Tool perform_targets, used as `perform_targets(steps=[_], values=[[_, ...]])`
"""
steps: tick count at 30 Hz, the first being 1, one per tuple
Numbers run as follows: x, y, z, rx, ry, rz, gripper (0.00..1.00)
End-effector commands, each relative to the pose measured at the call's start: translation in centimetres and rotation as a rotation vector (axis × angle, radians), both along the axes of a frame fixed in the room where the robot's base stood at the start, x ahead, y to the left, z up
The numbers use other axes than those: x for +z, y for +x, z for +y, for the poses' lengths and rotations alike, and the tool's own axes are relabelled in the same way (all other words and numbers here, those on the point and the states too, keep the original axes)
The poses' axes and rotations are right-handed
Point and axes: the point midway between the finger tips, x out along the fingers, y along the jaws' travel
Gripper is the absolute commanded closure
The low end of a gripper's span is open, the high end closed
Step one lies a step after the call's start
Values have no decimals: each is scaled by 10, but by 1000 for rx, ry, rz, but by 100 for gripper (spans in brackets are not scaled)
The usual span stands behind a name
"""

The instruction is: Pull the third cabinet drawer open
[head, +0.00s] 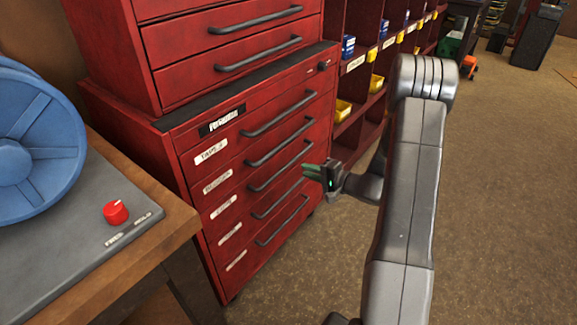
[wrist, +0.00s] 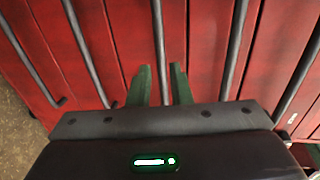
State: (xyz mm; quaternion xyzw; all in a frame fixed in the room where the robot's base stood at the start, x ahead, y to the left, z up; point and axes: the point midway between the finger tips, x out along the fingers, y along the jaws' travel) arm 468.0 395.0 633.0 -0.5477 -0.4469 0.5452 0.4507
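The red cabinet (head: 186,150) stands left of centre in the head view, with several labelled drawers in its lower part, all looking closed. The third drawer's long grey handle (head: 280,167) runs along its front; in the wrist view this handle (wrist: 158,40) is the middle one. My gripper (head: 308,170) is near the handle's right end, with its green fingers pointing at the drawer fronts. In the wrist view my gripper (wrist: 161,70) is open, with one finger on each side of the handle line. I cannot tell whether the fingers reach around the handle or stop short of it.
A workbench (head: 150,245) with a blue reel (head: 30,140) and a red knob (head: 116,212) stands at the left. Red shelving (head: 350,110) with yellow and blue bins stands behind, right of the cabinet. The brown floor (head: 490,200) at the right is clear.

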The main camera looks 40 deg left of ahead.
Motion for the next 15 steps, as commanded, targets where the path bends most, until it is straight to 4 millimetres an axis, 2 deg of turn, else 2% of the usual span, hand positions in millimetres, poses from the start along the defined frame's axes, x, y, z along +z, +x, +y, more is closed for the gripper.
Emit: perform_targets(steps=[1, 6, 9, 15], values=[[-3, -1, 13, 5, 0, -1, 82], [-10, -1, 47, 4, -1, -1, 82], [-13, -1, 63, 3, 0, 0, 82], [-17, 0, 82, 1, 0, -1, 82]])
